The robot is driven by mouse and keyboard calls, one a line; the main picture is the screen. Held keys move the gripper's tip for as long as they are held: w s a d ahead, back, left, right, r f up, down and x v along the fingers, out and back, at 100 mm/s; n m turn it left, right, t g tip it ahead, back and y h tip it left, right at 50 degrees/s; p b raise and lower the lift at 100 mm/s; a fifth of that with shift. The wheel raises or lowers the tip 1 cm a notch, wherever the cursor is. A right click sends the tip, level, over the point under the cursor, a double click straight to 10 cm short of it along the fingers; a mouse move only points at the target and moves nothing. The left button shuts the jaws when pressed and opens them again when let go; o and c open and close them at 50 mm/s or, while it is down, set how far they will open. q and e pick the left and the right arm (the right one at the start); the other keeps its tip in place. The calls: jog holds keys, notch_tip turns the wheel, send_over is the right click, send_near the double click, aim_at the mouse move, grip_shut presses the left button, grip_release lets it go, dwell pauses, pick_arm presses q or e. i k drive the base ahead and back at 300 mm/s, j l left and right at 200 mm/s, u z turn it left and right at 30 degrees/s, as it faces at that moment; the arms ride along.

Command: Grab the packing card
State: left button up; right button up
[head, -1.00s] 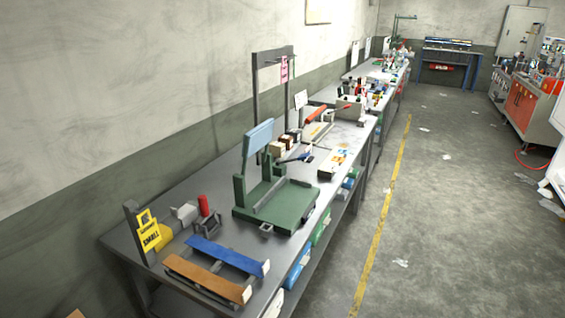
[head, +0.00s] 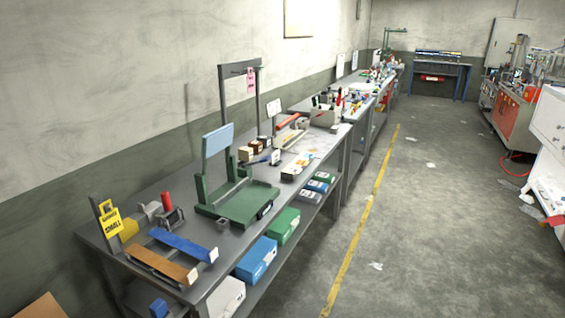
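No card in the head view can be read as the packing card for certain. A pink card (head: 250,82) with print too small to read hangs from the dark upright frame at the back of the bench. A white card (head: 273,108) stands to the right of that frame. Neither of my grippers is in view.
The long grey workbench (head: 153,198) runs along the left wall. It bears a green fixture (head: 240,205) and blue and orange strips on a rack. Boxes sit on its lower shelf. The floor (head: 440,250) right of the yellow line is largely clear. An orange-red cabinet (head: 510,120) stands far right.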

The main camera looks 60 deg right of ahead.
aim_at(275, 161)
jog(key=i+j+z, duration=0.1)
jog(key=z, duration=2.1)
jog(key=j, duration=0.75)
jog(key=i, duration=0.3)
jog(key=k, duration=0.5)
jog(key=i+l+z, duration=0.4)
jog(key=i+z, duration=0.6)
jog(key=i, duration=1.3)
jog(key=i+l+u, duration=0.1)
jog(key=i+u, duration=0.2)
jog(key=i, duration=0.15)
jog(key=i+l+u, duration=0.25)
jog(key=i, duration=0.15)
jog(key=i+l+u, duration=0.3)
jog(key=i+j, duration=0.1)
jog(key=i, duration=0.05)
